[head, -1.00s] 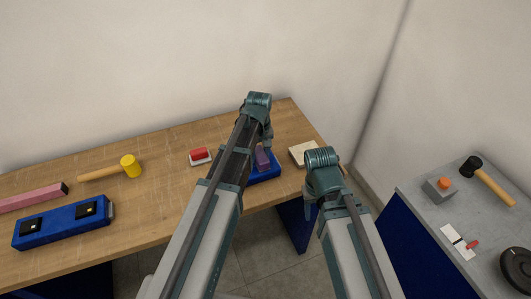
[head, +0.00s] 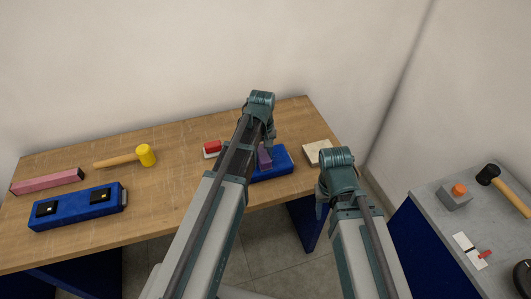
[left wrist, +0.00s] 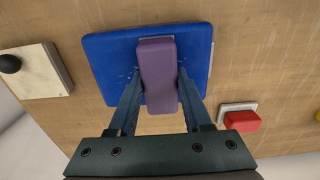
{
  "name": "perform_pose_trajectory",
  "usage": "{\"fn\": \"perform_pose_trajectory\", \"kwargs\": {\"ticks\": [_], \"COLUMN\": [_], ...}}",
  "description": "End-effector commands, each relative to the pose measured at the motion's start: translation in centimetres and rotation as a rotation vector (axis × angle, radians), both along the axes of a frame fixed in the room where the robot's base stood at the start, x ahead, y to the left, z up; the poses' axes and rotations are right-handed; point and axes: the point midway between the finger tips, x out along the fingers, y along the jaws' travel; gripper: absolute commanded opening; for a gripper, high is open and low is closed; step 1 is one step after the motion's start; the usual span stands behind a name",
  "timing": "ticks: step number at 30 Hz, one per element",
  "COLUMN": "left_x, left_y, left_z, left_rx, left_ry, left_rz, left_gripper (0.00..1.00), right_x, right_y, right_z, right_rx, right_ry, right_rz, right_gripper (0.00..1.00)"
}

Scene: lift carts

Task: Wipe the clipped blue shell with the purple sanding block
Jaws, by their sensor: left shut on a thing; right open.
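The clipped blue shell (head: 78,206), a long blue block with two black clips on top, lies at the left of the wooden table. The purple sanding block (head: 264,158) is at the table's right part, over a blue pad (head: 285,163). In the left wrist view the purple block (left wrist: 158,75) lies between the fingers of my left gripper (left wrist: 160,84), which is shut on it. I cannot tell whether the block touches the pad (left wrist: 108,65). In the head view my left gripper (head: 264,146) is partly hidden by its arm. My right gripper (head: 323,203) is open, at the table's right front.
On the wooden table (head: 190,190) are a yellow mallet (head: 146,155), a pink bar (head: 45,181), a red-topped block (head: 212,148) and a pale board (head: 318,152). A grey table (head: 425,195) with several items stands at right. Bare wood lies between shell and pad.

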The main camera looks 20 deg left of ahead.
Motion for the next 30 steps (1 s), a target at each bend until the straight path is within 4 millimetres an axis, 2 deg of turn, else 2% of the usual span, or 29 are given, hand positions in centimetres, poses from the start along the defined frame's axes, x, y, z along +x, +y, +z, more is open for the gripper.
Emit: {"fn": "perform_pose_trajectory", "kwargs": {"ticks": [15, 30], "left_x": [-2.0, -1.4], "left_y": [3.0, 2.8], "left_z": [0.0, 0.3], "left_rx": [0.006, 0.003], "left_ry": [0.005, 0.002], "left_rz": [0.004, 0.001], "left_gripper": [0.05, 0.05], "right_x": [0.0, 0.0], "right_y": [0.0, 0.0], "right_z": [0.0, 0.3], "right_rx": [0.000, 0.000], "right_ry": [0.000, 0.000], "right_rz": [0.000, 0.000], "right_gripper": [0.50, 0.50]}}
